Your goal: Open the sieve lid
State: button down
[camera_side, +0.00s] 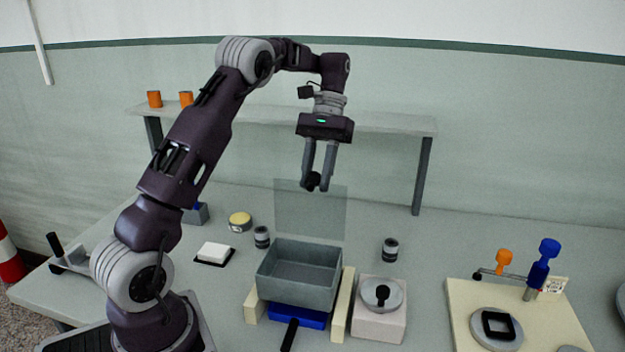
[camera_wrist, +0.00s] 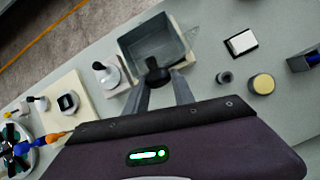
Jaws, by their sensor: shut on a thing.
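The sieve is a grey open-topped box (camera_side: 300,275), and its inside shows in the wrist view (camera_wrist: 150,40). Its clear lid (camera_side: 310,212) stands about upright at the back edge of the box, so the top is uncovered. My gripper (camera_side: 317,187) is above the box, shut on the lid's black knob (camera_side: 311,181) near the lid's upper edge. The knob also shows between the fingertips in the wrist view (camera_wrist: 157,72).
Cream rails (camera_side: 343,305) flank the box, with a blue block (camera_side: 298,317) under it. A white block with a round grey dial (camera_side: 382,294) stands at right. A shelf (camera_side: 385,122) runs behind. A white block on a dark pad (camera_side: 214,253) lies left.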

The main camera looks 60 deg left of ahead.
jog(key=shift+w+a+f, duration=0.6)
jog(key=shift+w+a, duration=0.15)
